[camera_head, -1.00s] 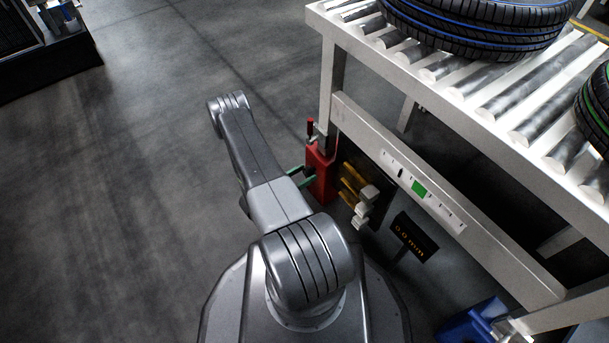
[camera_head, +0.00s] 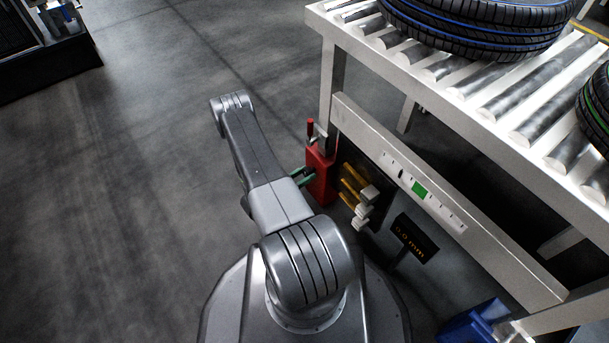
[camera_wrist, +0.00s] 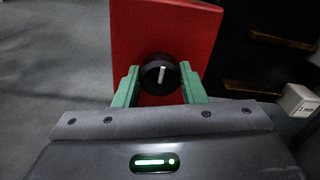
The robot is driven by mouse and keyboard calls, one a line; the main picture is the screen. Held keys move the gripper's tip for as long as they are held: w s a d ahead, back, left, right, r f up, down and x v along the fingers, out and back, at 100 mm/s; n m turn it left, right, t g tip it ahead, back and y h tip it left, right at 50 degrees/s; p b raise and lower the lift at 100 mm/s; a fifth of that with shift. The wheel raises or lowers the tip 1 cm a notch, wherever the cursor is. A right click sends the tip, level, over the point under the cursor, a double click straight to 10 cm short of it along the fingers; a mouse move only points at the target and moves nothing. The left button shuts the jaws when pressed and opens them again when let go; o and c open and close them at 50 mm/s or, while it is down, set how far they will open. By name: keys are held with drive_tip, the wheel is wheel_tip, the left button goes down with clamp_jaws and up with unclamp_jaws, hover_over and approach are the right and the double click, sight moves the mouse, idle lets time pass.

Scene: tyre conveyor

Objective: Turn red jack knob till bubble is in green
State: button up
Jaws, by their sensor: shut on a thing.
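The red jack (camera_head: 320,178) stands at the foot of the conveyor's near leg; it also fills the top middle of the wrist view (camera_wrist: 165,28). Its round black knob (camera_wrist: 160,75) has a white pointer line, nearly upright. My gripper (camera_wrist: 160,82) is shut on the knob, a green finger touching each side. In the head view the green fingers (camera_head: 303,176) reach the jack's left side and the knob is hidden. The white level strip (camera_head: 440,212) has a green zone (camera_head: 419,188). The dark bubble mark (camera_head: 401,174) lies left of the green, outside it.
A dark display (camera_head: 414,238) reads about 0.0 mm. Yellow-and-white parts (camera_head: 357,192) sit close right of the jack. A red-handled lever (camera_head: 310,128) stands on the jack. The roller conveyor (camera_head: 490,105) carries tyres. Floor at left is clear.

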drive_tip(key=m+b, duration=0.1)
drive_tip(key=m, duration=0.4)
drive_tip(key=shift+f+m+b, duration=0.1)
drive_tip(key=shift+m+b, duration=0.2)
drive_tip(key=m+b, duration=0.1)
drive_tip(key=m, duration=0.4)
drive_tip(key=shift+m, duration=0.4)
drive_tip(key=o, duration=1)
drive_tip(key=p+v, duration=0.3)
drive_tip(key=v, duration=1)
drive_tip(key=shift+s+a, duration=0.25)
drive_tip(key=shift+a, duration=0.1)
drive_tip(key=shift+b+x, duration=1.55)
drive_tip(key=shift+x, duration=5.4)
